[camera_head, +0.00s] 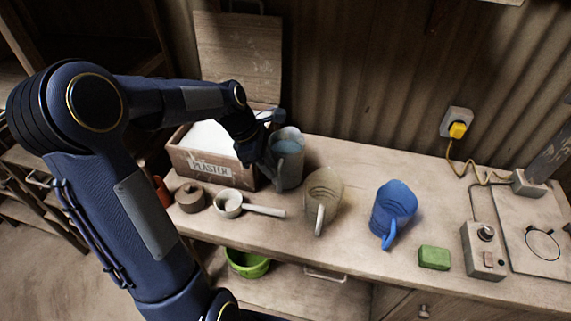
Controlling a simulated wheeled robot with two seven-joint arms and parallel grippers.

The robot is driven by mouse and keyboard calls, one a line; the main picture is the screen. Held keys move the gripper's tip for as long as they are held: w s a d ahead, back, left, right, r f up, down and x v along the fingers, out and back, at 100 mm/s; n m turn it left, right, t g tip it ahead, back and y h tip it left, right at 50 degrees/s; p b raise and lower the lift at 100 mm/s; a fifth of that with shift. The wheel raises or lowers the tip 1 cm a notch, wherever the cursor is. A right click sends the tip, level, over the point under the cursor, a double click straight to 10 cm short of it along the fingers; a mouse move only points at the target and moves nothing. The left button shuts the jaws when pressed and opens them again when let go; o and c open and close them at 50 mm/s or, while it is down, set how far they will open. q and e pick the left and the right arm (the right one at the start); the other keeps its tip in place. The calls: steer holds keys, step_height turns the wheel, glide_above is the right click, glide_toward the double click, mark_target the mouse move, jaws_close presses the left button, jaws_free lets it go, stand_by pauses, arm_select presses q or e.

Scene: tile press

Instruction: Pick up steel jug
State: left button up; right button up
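The steel jug (289,168) is grey and stands upright on the bench at the front right corner of the plaster box. Its open top shows a pale bluish inside. My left gripper (268,165) reaches down from the upper left and is right at the jug's left side. The fingers are dark and small here, and the jug's handle is not clearly seen beside them. I cannot tell whether they touch or grip it. My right gripper is not in view.
A wooden box marked PLASTER (205,165) stands just left of the jug. A white ladle (229,204), a brown round pot (190,198), a beige jug (324,193), a blue jug (393,207) and a green block (434,257) sit along the bench (345,255). A switch box (484,250) stands at right.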

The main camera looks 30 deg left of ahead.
mark_target(285, 166)
arm_select(q)
steer(key=x, duration=0.4)
steer(key=shift+d+f, duration=0.3)
steer(key=shift+s, duration=0.1)
jaws_close()
steer(key=shift+r+p, duration=0.15)
steer(key=shift+p, duration=0.15)
